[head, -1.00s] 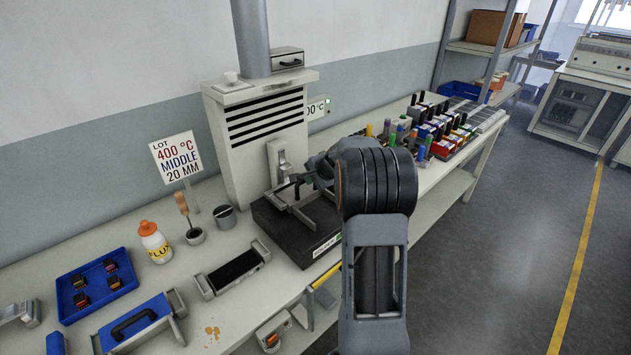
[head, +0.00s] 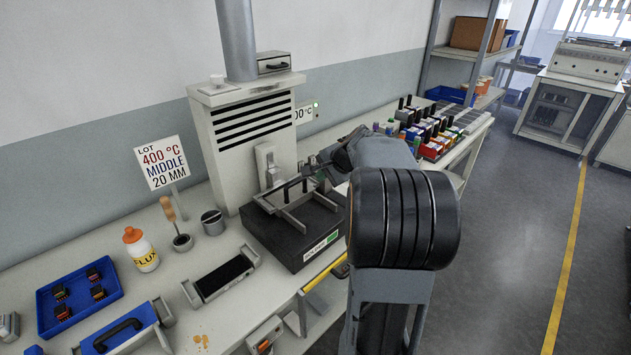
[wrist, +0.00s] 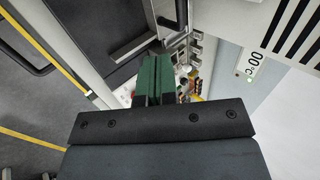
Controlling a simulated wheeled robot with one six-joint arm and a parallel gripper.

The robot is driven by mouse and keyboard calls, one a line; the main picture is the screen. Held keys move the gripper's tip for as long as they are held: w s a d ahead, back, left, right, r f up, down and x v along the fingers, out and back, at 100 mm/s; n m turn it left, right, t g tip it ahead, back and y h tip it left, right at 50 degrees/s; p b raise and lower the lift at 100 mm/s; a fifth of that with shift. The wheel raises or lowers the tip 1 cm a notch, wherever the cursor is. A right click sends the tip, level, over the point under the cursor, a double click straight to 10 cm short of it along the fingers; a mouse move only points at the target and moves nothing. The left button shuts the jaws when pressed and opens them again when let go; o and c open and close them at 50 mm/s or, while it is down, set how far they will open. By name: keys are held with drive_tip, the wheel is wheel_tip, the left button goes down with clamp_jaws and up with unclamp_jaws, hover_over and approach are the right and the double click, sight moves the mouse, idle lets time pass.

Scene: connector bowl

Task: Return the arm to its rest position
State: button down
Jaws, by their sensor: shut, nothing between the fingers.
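My arm reaches over the workbench from the lower right in the head view, its large dark joint in front. My gripper (wrist: 154,80) shows in the wrist view with its green fingers together and nothing between them.
A vented white housing (head: 247,130) stands behind the black unit. A lot sign (head: 161,163), flux bottle (head: 140,250) and blue tray (head: 45,312) are to the left. Several coloured items (head: 432,130) crowd the bench's far right. The floor (head: 510,230) right of the bench is clear.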

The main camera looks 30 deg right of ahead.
drive_tip(key=s+a+f+n+g, duration=0.2)
drive_tip(key=s+a+n, duration=0.6)
drive_tip(key=a, duration=0.3)
drive_tip(key=s+a+f+n+g+h, duration=0.1)
drive_tip(key=s+a+f+n+g, duration=0.1)
drive_tip(key=s+a+n, duration=0.5)
drive_tip(key=s+a, duration=0.4)
drive_tip(key=shift+s+a+f+n+h, duration=0.15)
drive_tip(key=shift+a+f+n+h, duration=0.15)
drive_tip(key=shift+a+f+n, duration=0.1)
drive_tip(key=shift+r, duration=0.1)
